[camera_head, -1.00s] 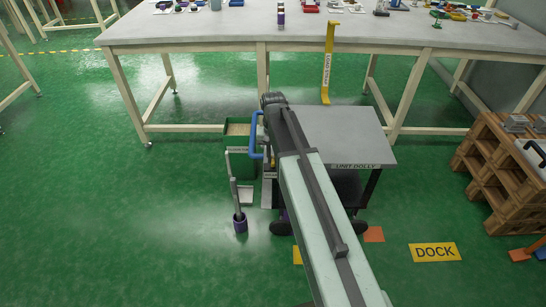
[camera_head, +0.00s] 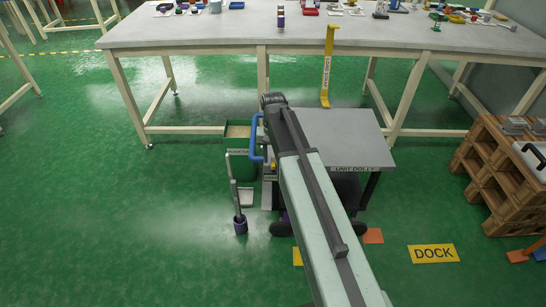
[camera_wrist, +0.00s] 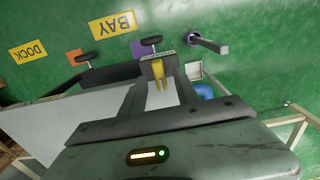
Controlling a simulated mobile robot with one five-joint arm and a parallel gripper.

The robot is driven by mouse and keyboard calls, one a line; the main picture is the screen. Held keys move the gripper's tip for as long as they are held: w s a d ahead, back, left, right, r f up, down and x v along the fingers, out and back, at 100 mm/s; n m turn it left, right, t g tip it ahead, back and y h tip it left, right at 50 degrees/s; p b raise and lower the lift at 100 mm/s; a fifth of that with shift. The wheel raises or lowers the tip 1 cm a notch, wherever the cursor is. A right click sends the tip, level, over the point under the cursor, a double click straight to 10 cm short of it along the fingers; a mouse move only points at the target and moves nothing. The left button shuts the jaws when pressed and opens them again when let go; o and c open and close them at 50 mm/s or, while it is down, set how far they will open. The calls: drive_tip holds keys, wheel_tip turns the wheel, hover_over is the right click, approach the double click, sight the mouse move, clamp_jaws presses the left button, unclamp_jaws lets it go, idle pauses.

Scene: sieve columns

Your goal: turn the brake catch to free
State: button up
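The unit dolly (camera_head: 345,132) has a grey top and a blue handle (camera_head: 257,137) at its left side. The brake catch (camera_wrist: 160,72) is a small yellow piece on a grey block with a label. In the wrist view it lies between and just beyond the fingertips of my gripper (camera_wrist: 162,84). The two dark fingers are apart, and contact with the catch cannot be made out. In the head view my arm hides the gripper, and a bit of yellow shows beside the handle.
A green bin (camera_head: 241,160) and a purple holder with a grey rod (camera_head: 240,224) stand left of the dolly. A long workbench (camera_head: 200,28) is behind it. Wooden pallets (camera_head: 487,165) stand at the right.

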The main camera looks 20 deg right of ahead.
sight(273, 162)
wheel_tip(273, 162, up, 6)
drive_tip(key=p, duration=0.5)
drive_tip(key=shift+r, duration=0.25)
drive_tip(key=shift+f, duration=0.1)
drive_tip(key=s+a+n+p, duration=0.1)
drive_tip(key=s+a+n, duration=0.2)
drive_tip(key=s, duration=1.1)
wheel_tip(273, 162, up, 23)
drive_tip(key=p, duration=2.1)
drive_tip(key=shift+f+p, duration=0.2)
drive_tip(key=shift+p, duration=0.2)
